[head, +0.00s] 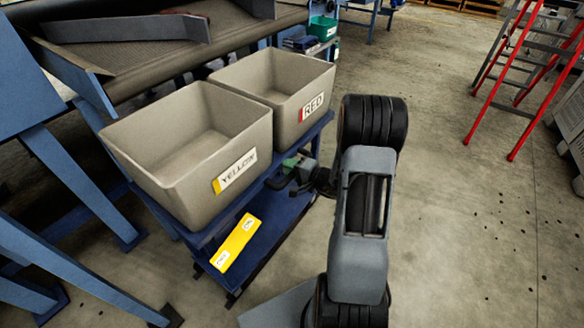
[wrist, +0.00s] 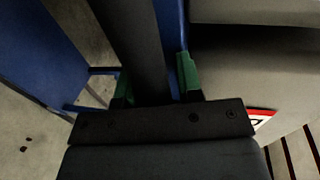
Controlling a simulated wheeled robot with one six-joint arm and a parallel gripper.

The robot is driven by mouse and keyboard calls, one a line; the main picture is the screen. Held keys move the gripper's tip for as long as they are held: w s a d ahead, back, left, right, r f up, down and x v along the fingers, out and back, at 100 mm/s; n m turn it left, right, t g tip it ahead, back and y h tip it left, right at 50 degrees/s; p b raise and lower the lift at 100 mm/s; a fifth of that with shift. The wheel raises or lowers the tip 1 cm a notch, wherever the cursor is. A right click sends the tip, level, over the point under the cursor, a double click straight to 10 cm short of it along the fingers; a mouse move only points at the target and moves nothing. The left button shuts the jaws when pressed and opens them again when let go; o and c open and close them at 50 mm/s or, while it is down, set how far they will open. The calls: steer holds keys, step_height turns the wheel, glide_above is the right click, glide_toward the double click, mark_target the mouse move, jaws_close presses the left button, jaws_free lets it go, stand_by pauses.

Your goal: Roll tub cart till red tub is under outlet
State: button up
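The blue tub cart carries two beige tubs. The yellow tub (head: 185,165), with a YELLOW label, stands nearer me. The red tub (head: 270,85), with a RED label, stands behind it. The cart's lower blue deck (head: 275,235) shows below them. My gripper (head: 291,167) is at the cart's right side, by the gap between the tubs. In the wrist view, its green-padded fingers (wrist: 156,82) stand either side of a dark bar (wrist: 142,45). Whether both pads press on the bar is unclear. The red label's corner shows at lower right. No outlet is clearly identifiable.
A grader belt (head: 130,65) on blue legs stands left of and behind the cart. A green bin (head: 322,28) stands behind. A red ladder (head: 525,75) is at right. Floor right of my arm is open, with scattered dark bits.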

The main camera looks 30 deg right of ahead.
steer(key=shift+o, duration=1.2)
steer(key=shift+d, duration=0.15)
steer(key=shift+s, duration=0.1)
steer(key=p+v, duration=0.1)
steer(key=v, duration=1.2)
steer(key=shift+s, duration=0.3)
steer(key=shift+d, duration=0.15)
